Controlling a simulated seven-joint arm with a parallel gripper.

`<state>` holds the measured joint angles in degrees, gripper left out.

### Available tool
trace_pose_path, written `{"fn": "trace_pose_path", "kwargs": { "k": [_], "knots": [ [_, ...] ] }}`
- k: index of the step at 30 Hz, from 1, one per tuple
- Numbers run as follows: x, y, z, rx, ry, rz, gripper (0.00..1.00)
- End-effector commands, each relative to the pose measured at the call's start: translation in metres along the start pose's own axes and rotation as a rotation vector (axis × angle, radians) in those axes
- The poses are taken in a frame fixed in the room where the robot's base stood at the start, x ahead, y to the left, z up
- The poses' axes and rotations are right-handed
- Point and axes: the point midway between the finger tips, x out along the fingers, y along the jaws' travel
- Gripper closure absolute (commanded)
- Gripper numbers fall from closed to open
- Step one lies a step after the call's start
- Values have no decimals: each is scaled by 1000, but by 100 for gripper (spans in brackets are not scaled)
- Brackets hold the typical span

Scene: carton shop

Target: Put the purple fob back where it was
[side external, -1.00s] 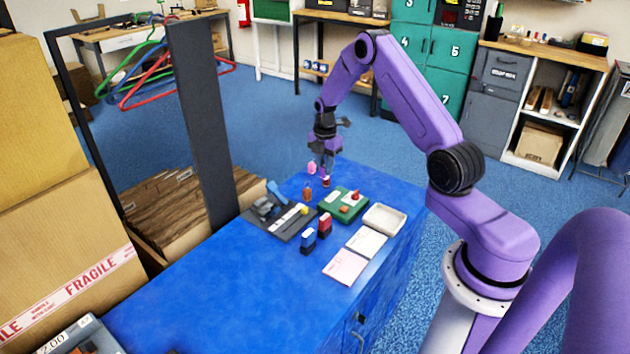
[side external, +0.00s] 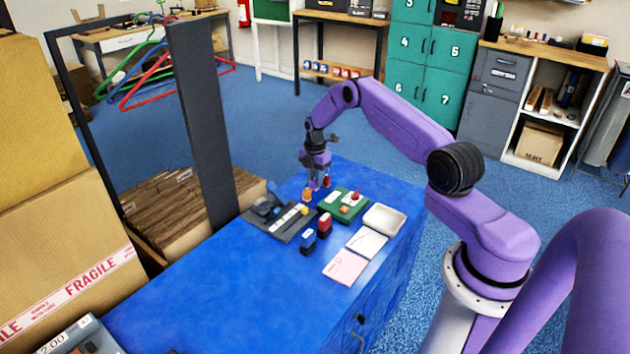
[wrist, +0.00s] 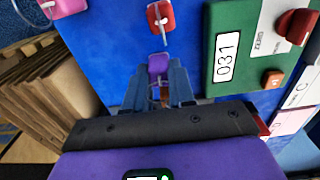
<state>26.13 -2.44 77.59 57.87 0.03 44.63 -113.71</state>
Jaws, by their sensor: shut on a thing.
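The purple fob (wrist: 158,64) is held between the fingertips of my gripper (wrist: 158,78) in the wrist view. In the side view my gripper (side external: 315,186) is low over the far part of the blue table, close to an orange fob (side external: 307,195). The purple fob is hard to make out there. A red fob (wrist: 160,18) lies ahead of the fingers in the wrist view, with a pink fob (wrist: 65,7) to its left. A brownish-orange patch shows between the fingers, mostly hidden. I cannot tell whether the held fob touches the table.
A green board (side external: 338,212) marked 031 lies right of my gripper, with a red-handled item (wrist: 297,25) on it. A dark tray (side external: 270,228), blue and red stamps (side external: 308,241), cards (side external: 345,267) and a pale dish (side external: 384,219) stand nearby. The table's near left is clear.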

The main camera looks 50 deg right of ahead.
Motion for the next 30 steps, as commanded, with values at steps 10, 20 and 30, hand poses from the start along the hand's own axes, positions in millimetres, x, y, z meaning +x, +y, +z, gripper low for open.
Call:
{"fn": "trace_pose_path", "kwargs": {
  "k": [10, 20, 30],
  "knots": [
    [10, 0, 0, 0, -1, 2, 100],
    [13, 0, 0, 0, -1, 2, 51],
    [10, 0, 0, 0, -1, 2, 51]
  ]
}}
